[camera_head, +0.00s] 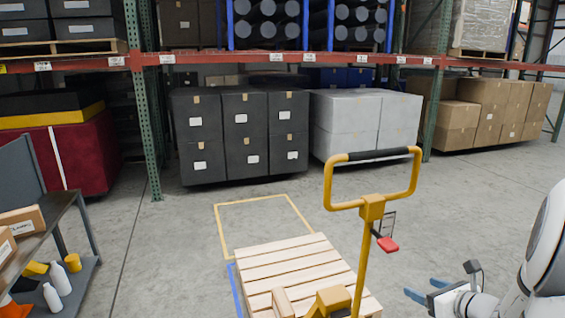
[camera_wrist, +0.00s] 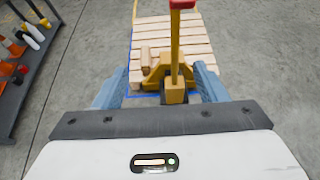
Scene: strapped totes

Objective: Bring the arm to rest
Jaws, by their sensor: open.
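My gripper (camera_head: 428,291) is at the lower right of the head view, with its two blue fingers apart and nothing between them. In the wrist view my gripper (camera_wrist: 158,88) also shows open and empty, one blue finger on each side. Beyond the fingers in that view are the yellow pallet jack (camera_wrist: 163,72) and the wooden pallet (camera_wrist: 196,45). My arm shows at the right edge of the head view, and most of it is out of frame. No totes or straps can be made out near the gripper.
The pallet jack's yellow handle (camera_head: 373,210) stands upright in front of the slatted pallet (camera_head: 290,262), left of my gripper. A cart (camera_head: 72,215) with boxes and bottles stands at the left. Racks (camera_head: 290,59) with stacked boxes line the back. Concrete floor (camera_head: 480,200) between is clear.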

